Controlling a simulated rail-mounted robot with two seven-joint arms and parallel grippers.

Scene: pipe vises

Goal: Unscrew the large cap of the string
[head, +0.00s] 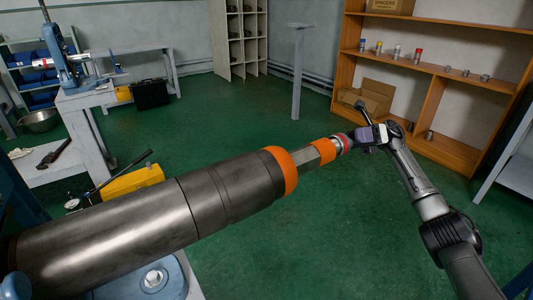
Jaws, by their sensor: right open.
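The string (150,225) is a thick grey metal cylinder running from the lower left up to the middle. It has an orange ring (279,172), then a narrower hexagonal section (307,161) and an orange collar (323,151). A small silver and red end piece (343,144) is at its tip. I cannot tell which part is the large cap. My right gripper (359,138) is open at the tip, close to the end piece; whether it touches is too small to tell. My left gripper is not in view.
A blue vise part (155,278) sits under the string at the bottom left. A wooden shelf (440,138) with small coloured cylinders and a cardboard box (370,97) stands at the back right. A yellow toolbox (132,183) is behind the string. Green floor (300,245) is clear in front.

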